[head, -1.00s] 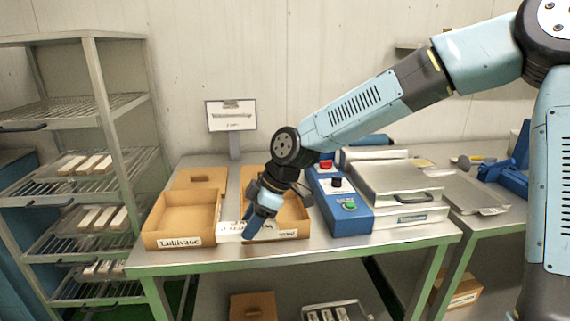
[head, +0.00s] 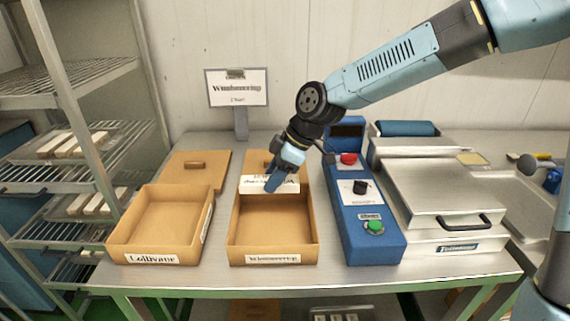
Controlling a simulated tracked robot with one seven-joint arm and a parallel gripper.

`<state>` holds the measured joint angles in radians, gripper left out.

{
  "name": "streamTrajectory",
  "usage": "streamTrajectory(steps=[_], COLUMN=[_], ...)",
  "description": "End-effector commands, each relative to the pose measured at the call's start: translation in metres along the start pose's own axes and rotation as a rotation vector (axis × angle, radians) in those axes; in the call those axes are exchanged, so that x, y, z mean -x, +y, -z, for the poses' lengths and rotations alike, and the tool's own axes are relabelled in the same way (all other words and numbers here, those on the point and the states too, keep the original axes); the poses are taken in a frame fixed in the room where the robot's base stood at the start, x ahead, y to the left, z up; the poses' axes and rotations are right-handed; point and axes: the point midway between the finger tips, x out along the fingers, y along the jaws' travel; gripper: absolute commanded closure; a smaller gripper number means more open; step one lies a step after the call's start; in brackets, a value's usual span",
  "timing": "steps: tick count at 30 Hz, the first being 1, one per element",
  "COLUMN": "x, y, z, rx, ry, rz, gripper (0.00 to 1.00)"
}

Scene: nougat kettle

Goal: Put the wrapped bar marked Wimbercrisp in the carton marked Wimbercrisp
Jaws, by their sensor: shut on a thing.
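My gripper (head: 274,183) is shut on a white wrapped bar (head: 255,186) with dark lettering, partly covered by the fingers. The lettering is too blurred to read. The bar shows over the far end of the open carton marked Wimbercrisp (head: 273,259), a brown box with a white front label. I cannot tell whether the bar touches the carton's back wall. The visible floor of this carton is bare.
A second open carton (head: 152,259) with a different label stands to the left, empty. A sign on a post (head: 237,88) stands behind. A blue control box (head: 362,215) and a steel sealing machine (head: 440,200) are close on the right. A wire rack (head: 60,150) stands at the left.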

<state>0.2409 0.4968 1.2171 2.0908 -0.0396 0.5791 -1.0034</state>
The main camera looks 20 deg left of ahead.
Motion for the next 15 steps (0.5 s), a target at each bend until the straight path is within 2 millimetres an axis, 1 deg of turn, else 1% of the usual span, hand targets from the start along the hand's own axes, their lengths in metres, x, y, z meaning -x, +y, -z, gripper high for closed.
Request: streamTrajectory(steps=[7, 15], x=[-0.003, -0.023], y=[0.004, 0.006], z=[-0.011, -0.026], rx=[-0.014, -0.018], ry=[0.001, 0.0], rz=[-0.007, -0.009], gripper=[0.89, 0.89])
